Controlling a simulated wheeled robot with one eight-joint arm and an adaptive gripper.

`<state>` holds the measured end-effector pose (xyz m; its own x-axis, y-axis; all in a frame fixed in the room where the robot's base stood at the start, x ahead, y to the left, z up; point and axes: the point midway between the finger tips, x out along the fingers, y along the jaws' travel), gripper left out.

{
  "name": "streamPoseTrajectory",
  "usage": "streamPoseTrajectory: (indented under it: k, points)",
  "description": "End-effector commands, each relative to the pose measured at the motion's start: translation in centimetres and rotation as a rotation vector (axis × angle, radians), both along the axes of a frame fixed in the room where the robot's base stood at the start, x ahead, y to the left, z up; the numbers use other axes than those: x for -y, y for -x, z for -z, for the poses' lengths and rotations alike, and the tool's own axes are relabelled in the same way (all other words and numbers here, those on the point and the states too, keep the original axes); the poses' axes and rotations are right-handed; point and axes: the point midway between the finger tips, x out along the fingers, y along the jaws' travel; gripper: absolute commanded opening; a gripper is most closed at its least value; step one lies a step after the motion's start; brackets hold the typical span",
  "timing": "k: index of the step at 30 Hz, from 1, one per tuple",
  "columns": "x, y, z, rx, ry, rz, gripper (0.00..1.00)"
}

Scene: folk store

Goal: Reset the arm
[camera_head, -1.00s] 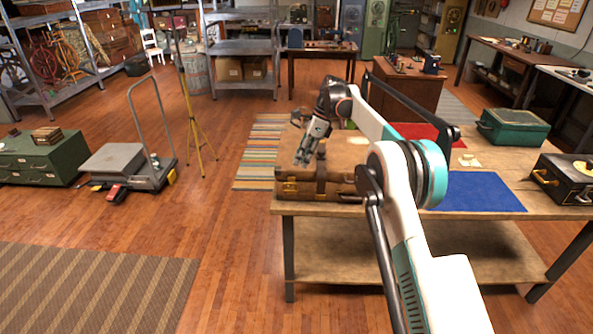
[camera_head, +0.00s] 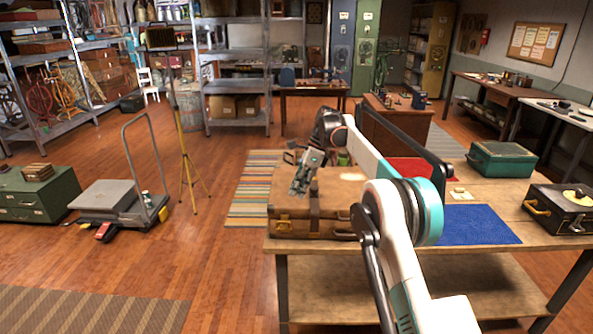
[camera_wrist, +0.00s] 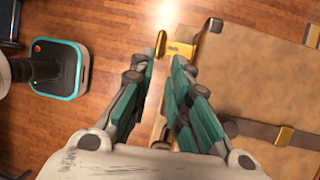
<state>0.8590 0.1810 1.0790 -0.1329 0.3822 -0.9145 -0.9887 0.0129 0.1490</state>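My arm reaches forward over the wooden table (camera_head: 400,275). My gripper (camera_head: 298,190) hangs above the left part of a brown suitcase (camera_head: 335,200) that lies on the table. In the wrist view my gripper (camera_wrist: 161,68) points down with its two teal fingers apart. Nothing is between the fingers; bare floor and the edge of the suitcase (camera_wrist: 265,85) with its brass fittings show past them.
A blue mat (camera_head: 478,225), a green case (camera_head: 502,160) and a black case (camera_head: 560,207) are on the table to the right. A hand cart (camera_head: 115,200) and a yellow tripod (camera_head: 187,165) stand on the floor at left.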

Motion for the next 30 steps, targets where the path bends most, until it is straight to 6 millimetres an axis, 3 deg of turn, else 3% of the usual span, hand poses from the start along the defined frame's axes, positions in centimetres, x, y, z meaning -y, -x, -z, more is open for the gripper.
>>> streamPoseTrajectory:
  k: [8,14,21,30]
  points:
    - [2.2,2.4,-6.0,0.146,0.020,-0.134,0.17]
    - [4.2,5.6,-10.3,0.273,0.053,-0.264,0.17]
    - [6.7,10.8,-14.4,0.415,0.108,-0.428,0.17]
    - [9.7,18.8,-17.2,0.573,0.200,-0.644,0.17]
